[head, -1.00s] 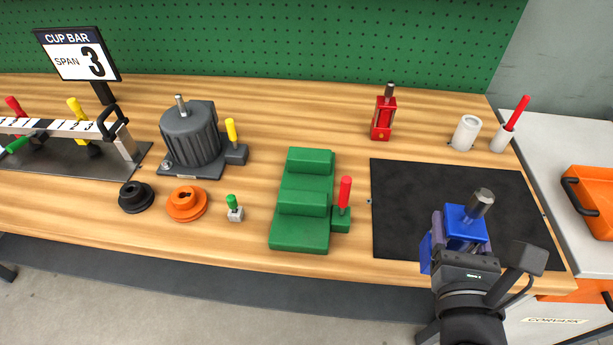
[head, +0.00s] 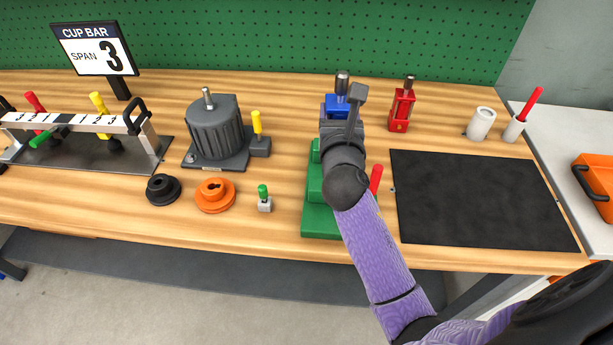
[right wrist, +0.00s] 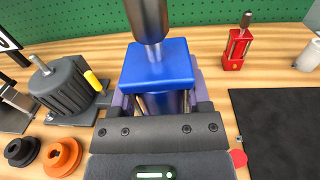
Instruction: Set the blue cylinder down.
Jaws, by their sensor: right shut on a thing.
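The blue cylinder (head: 336,102), a blue block with a thick metal rod on top, is at the back of the bench, beyond the green stepped fixture (head: 318,222). It looks upright. My right gripper (head: 339,114) is shut on it from the front. In the right wrist view the blue cylinder (right wrist: 158,63) sits between the fingers, its rod pointing up. Its underside is hidden behind my gripper, so I cannot tell whether it touches the bench. My left gripper is not in view.
A red cylinder (head: 402,108) stands to the right with a gap. A grey motor (head: 213,128) is to the left. A black mat (head: 480,200) lies bare at the right. A white sleeve (head: 481,123) stands beyond it. Open wood surrounds the blue cylinder.

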